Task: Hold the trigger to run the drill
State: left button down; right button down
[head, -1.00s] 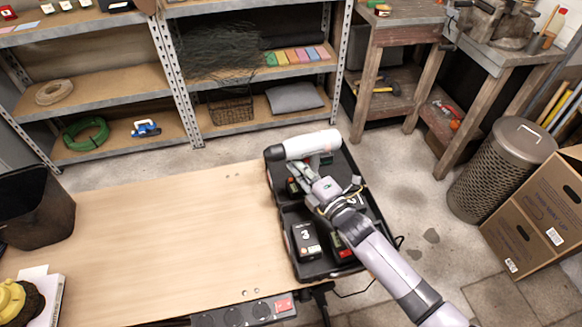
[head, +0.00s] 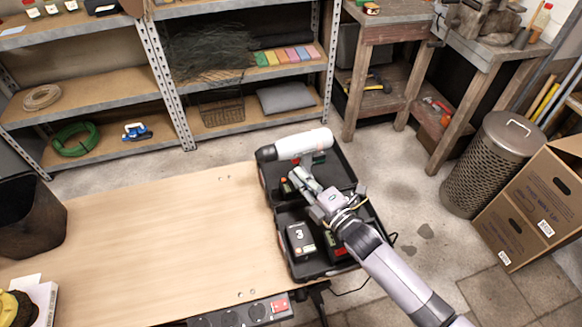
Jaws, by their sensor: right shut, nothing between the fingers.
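The drill (head: 300,145) has a white body and a dark chuck end pointing left. It stands in the far part of a black open case (head: 337,174) at the right end of the wooden table. My right gripper (head: 303,180) is just below the drill body, close to its handle, and its fingers are shut with nothing between them. The drill's handle and trigger are mostly hidden by the gripper, so I cannot tell whether the fingers touch the trigger. My left gripper is not in view.
A dark battery or charger block marked 3 (head: 300,240) sits in the near part of the case. The left half of the table (head: 160,240) is mostly clear. A dark bin (head: 30,215) stands at the left.

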jog(key=v, duration=0.8)
jog(key=shift+a, duration=0.1)
